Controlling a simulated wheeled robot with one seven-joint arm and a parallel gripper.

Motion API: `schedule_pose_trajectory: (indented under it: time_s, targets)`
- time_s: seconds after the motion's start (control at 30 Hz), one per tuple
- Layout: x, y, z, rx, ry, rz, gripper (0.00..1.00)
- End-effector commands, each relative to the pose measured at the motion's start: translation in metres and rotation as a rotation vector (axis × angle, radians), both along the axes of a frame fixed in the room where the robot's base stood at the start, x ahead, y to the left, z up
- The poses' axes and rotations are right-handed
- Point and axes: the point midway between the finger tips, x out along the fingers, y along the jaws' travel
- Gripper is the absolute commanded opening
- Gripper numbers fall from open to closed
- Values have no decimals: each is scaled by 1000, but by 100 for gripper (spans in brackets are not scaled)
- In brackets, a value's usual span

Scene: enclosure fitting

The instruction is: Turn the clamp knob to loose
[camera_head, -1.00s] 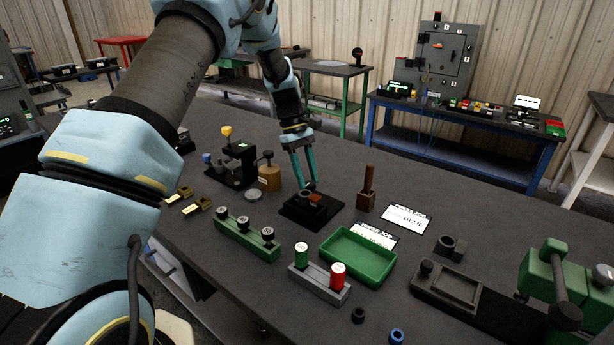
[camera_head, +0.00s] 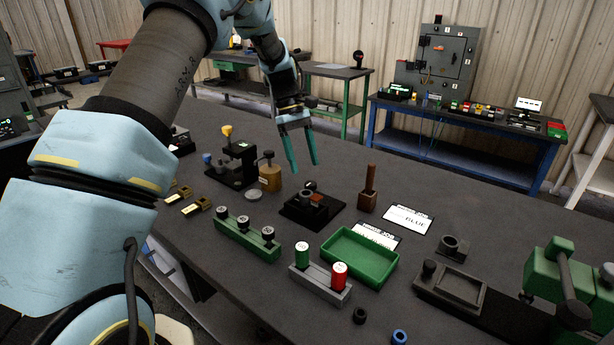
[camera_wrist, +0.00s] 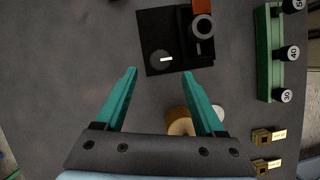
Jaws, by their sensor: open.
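A black fixture plate (camera_head: 297,214) stands mid-table with a grey ring and a reddish-brown block on it. The clamp knob appears to be the dark round knob (camera_wrist: 161,59) with a short white mark, near one edge of the plate (camera_wrist: 153,28) in the wrist view. The mark lies nearly level across that picture; no loose or tight lettering is readable. The grey ring (camera_wrist: 202,27) and the reddish-brown block (camera_wrist: 202,6) are beside it. My gripper (camera_head: 304,168) is open and empty above the plate; its fingertips (camera_wrist: 159,73) show apart, just below the knob in the wrist view.
A black press-like device (camera_head: 236,162) and a brass-coloured cylinder (camera_head: 270,176) stand left of the plate. A green block with black knobs (camera_head: 246,239) is in front, a green tray (camera_head: 358,258) at the right front. A brown wooden holder (camera_head: 368,197) stands right.

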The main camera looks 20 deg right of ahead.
Motion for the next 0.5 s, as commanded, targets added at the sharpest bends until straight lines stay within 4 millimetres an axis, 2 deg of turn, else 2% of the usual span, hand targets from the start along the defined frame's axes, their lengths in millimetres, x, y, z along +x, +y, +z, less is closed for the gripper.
schedule_pose_trajectory:
  time_s: [0.23, 0.5]
  targets:
    - [17, 4, 40, -3, -3, 0, 71]
    - [23, 6, 57, 0, 0, 1, 71]
